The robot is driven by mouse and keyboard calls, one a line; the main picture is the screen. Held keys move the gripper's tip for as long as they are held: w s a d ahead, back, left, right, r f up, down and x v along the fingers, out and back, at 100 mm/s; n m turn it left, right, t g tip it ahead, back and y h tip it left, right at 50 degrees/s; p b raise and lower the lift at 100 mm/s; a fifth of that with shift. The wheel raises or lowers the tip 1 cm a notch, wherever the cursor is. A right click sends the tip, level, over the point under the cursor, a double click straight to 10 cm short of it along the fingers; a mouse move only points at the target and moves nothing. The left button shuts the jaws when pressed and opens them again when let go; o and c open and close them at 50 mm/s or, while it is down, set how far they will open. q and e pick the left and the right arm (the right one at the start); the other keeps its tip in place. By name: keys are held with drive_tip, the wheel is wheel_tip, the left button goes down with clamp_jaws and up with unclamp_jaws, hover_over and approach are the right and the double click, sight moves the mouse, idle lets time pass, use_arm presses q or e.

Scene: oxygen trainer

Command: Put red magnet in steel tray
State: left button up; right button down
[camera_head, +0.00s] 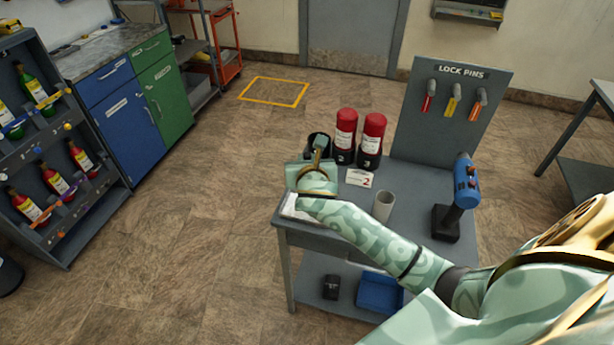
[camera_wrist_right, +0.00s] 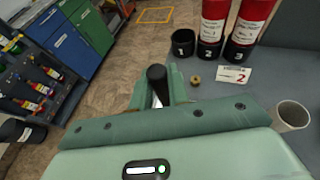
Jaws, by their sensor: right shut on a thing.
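My right gripper (camera_head: 317,165) is over the left part of a grey cart (camera_head: 413,200). In the right wrist view its fingers (camera_wrist_right: 160,92) are shut on a dark, rounded handle-like thing (camera_wrist_right: 156,76) with a pale, shiny part below it. What this thing is, I cannot tell. The held thing stands up between the fingers, close in front of an empty black cup marked 1 (camera_wrist_right: 181,44). I cannot make out a red magnet or a steel tray in either view. My left gripper is not in view.
Two red canisters (camera_head: 345,134) (camera_head: 373,138) stand in black cups. A card marked 2 (camera_head: 359,178), a grey cup (camera_head: 383,206) and a blue drill (camera_head: 464,187) are on the cart. A lock-pin board (camera_head: 447,115) rises behind. A blue bin (camera_head: 379,292) is on the lower shelf.

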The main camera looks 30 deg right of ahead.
wheel_tip(320, 180, down, 6)
drive_tip(key=w+d+b, duration=0.1)
drive_tip(key=b, duration=0.1)
drive_tip(key=shift+w+r, duration=0.15)
drive_tip(key=shift+w, duration=0.25)
drive_tip(key=shift+d, duration=0.1)
drive_tip(key=c, duration=1.3)
unclamp_jaws()
drive_tip(key=shift+c, duration=0.2)
